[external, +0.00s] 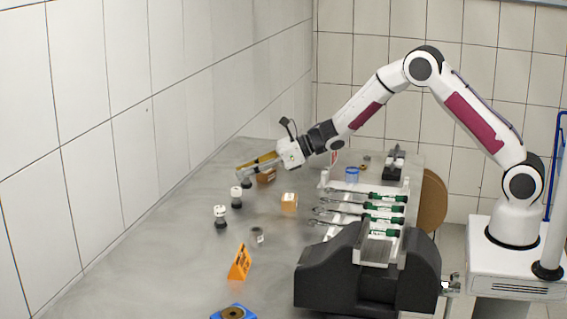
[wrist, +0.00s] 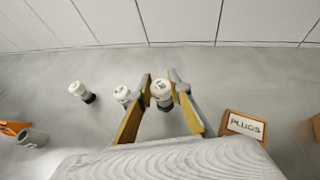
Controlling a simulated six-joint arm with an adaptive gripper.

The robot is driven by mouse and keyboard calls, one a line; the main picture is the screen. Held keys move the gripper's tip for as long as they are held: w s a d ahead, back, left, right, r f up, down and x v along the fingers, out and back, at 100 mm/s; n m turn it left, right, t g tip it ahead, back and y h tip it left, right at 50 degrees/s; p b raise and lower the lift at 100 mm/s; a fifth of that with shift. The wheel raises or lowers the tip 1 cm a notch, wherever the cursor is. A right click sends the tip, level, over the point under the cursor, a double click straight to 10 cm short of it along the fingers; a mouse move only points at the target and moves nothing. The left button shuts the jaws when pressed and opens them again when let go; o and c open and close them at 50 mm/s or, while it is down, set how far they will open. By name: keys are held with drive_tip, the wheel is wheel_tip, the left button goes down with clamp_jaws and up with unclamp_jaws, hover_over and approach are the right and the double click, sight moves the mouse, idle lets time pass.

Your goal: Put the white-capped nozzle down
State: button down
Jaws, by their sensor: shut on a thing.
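A white-capped nozzle (wrist: 161,88) with a dark lower part is between the fingers of my gripper (wrist: 162,95) in the wrist view. The gripper is shut on it. In the external view my gripper (external: 246,172) is low over the far left of the table, and the held nozzle (external: 246,183) is partly hidden by the fingers. I cannot tell whether its lower end touches the table. Two similar white-capped nozzles, a middle one (external: 236,196) and a nearer one (external: 220,214), stand upright in a row with it.
A box labelled PLUGS (wrist: 244,126) is right of my gripper in the wrist view. A wooden box (external: 289,201), a grey cylinder (external: 257,235) and an orange sign (external: 239,263) stand nearer. A tool rack (external: 375,245) is at the right. A tiled wall borders the table.

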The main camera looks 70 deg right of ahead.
drive_tip(key=shift+f, duration=1.1)
drive_tip(key=shift+f, duration=0.1)
drive_tip(key=c, duration=1.8)
unclamp_jaws()
drive_tip(key=shift+c, duration=0.2)
drive_tip(key=shift+s, duration=0.1)
drive_tip(key=shift+s+d+r, duration=0.1)
drive_tip(key=shift+s+r, duration=0.05)
drive_tip(key=shift+r, duration=0.1)
drive_tip(key=v, duration=1.1)
drive_tip(key=shift+s, duration=0.25)
